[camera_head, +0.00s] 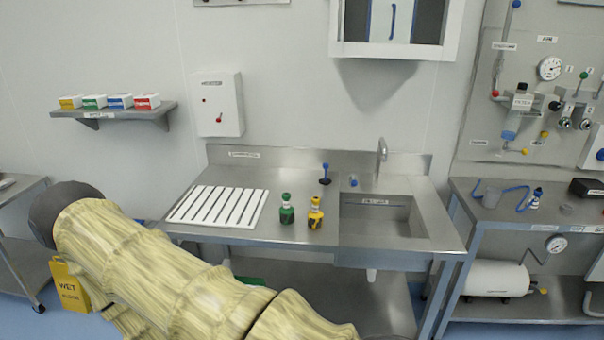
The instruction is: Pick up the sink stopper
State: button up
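A steel sink basin (385,222) is set into the right part of the steel counter (268,232). A small dark-based item with an upright blue handle (325,174) stands on the counter behind the basin's left edge; it may be the sink stopper, but I cannot tell for sure. A small clear and blue item (353,181) sits to its right, near the basin's back edge. My arm, in a yellowish ribbed cover, crosses the lower left in front of the counter. My gripper is not in view.
A green-capped bottle (287,209) and a yellow-and-black bottle (315,213) stand left of the basin, near the front. A white slatted rack (218,206) lies further left. A faucet (381,158) rises behind the basin. A side bench (478,222) stands at right.

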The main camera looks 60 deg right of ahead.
aim_at(326, 181)
jog(key=z, duration=0.1)
jog(key=i, duration=1.6)
jog(key=z, duration=1.2)
jog(key=i, duration=0.95)
jog(key=z, duration=0.9)
